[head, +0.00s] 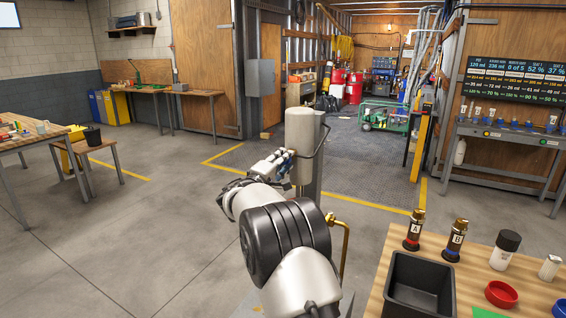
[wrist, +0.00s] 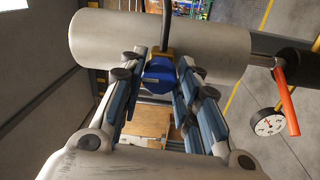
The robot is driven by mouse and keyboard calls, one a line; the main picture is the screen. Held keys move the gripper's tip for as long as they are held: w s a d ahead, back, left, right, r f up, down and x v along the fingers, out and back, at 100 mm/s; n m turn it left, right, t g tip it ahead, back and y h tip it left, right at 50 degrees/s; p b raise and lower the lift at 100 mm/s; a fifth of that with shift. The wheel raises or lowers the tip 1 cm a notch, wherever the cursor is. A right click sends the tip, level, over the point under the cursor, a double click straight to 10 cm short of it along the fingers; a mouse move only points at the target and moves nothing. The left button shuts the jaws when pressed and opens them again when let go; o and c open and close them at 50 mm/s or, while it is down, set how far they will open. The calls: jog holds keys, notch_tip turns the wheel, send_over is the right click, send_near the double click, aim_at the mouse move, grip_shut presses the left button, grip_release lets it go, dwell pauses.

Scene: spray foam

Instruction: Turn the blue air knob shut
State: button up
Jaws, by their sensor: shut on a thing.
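The blue air knob (wrist: 160,76) is in the middle of the wrist view, in front of a pale grey cylinder (wrist: 100,40). My gripper (wrist: 163,70) has its blue-padded fingers on either side of the knob and is shut on it. In the head view my gripper (head: 282,162) reaches the side of the upright cylinder (head: 300,120). The knob is too small there to tell from the blue finger pads.
An orange lever (wrist: 286,100) and a round gauge (wrist: 268,124) sit to the right in the wrist view. A wooden table (head: 480,262) at right holds a black bin (head: 420,285), bottles A (head: 414,230) and B (head: 456,241).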

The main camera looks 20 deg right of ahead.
jog(key=shift+r+m, duration=0.1)
jog(key=shift+m, duration=0.2)
jog(key=o, duration=1.1)
jog(key=v, duration=1.2)
